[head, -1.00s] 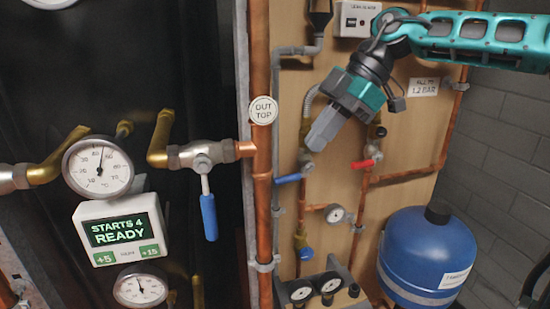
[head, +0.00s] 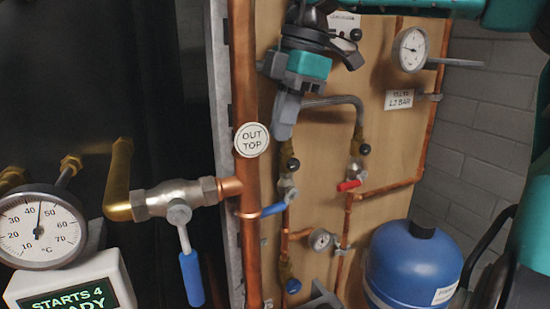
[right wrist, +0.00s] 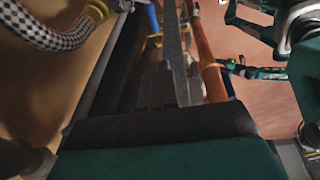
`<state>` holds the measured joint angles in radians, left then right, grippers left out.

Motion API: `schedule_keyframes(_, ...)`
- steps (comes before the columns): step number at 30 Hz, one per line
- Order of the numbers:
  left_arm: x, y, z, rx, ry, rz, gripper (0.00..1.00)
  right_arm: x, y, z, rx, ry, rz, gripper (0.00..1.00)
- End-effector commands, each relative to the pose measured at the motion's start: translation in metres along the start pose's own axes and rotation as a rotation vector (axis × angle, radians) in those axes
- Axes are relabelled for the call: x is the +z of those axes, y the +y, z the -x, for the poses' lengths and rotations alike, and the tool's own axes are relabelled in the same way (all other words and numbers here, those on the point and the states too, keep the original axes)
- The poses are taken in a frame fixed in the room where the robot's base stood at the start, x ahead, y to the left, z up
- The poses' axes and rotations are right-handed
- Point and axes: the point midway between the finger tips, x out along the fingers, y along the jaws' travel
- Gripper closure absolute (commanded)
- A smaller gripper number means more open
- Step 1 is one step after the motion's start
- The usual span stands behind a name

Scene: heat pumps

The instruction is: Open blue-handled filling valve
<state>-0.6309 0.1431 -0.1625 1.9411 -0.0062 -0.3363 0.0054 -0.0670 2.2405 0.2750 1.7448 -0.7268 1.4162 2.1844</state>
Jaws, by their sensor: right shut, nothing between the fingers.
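A small valve with a blue lever (head: 262,211) sits on the copper pipe of the wooden board, its lever pointing left, roughly level. My right gripper (head: 283,131) is shut and empty. Its fingertips point down, above this valve and apart from the lever in the head view. In the right wrist view the shut fingers (right wrist: 176,55) run up the picture, with a blue piece (right wrist: 152,17) near their far end; I cannot tell which part it is.
A larger valve with a hanging blue handle (head: 191,278) is at left. A red-handled valve (head: 349,185) joins the curved hose (head: 335,101). The blue tank (head: 412,264) stands at lower right. A pressure gauge (head: 409,49) is at upper right. A copper pipe (head: 243,70) runs left of the gripper.

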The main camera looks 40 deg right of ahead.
Motion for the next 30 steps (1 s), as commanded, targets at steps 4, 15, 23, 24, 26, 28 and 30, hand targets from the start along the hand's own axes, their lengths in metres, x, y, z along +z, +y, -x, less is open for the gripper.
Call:
schedule_keyframes(4, 0.004, 0.0, -0.002, 0.001, -0.002, 0.001, 0.57, 0.0, -0.001, -0.027, -0.006, 0.002, 0.001, 1.0)
schedule_keyframes(15, 0.0, 0.004, -0.006, 0.009, 0.004, 0.002, 0.57, 0.003, 0.0, -0.102, -0.005, 0.004, -0.002, 1.0)
schedule_keyframes(23, -0.004, 0.004, -0.008, 0.009, 0.014, 0.001, 0.57, 0.013, 0.004, -0.126, -0.001, 0.002, -0.001, 1.0)
schedule_keyframes(24, -0.004, 0.004, -0.007, 0.009, 0.014, 0.001, 0.57, 0.013, 0.005, -0.128, 0.0, 0.002, -0.001, 1.0)
schedule_keyframes(26, -0.004, 0.004, -0.007, 0.009, 0.014, 0.001, 0.57, 0.014, 0.005, -0.129, 0.0, 0.002, -0.001, 1.0)
schedule_keyframes(28, -0.004, 0.004, -0.007, 0.009, 0.013, 0.001, 0.57, 0.014, 0.005, -0.129, 0.001, 0.002, -0.001, 1.0)
schedule_keyframes(30, -0.004, 0.004, -0.007, 0.009, 0.013, 0.001, 0.57, 0.014, 0.005, -0.129, 0.001, 0.002, -0.001, 1.0)
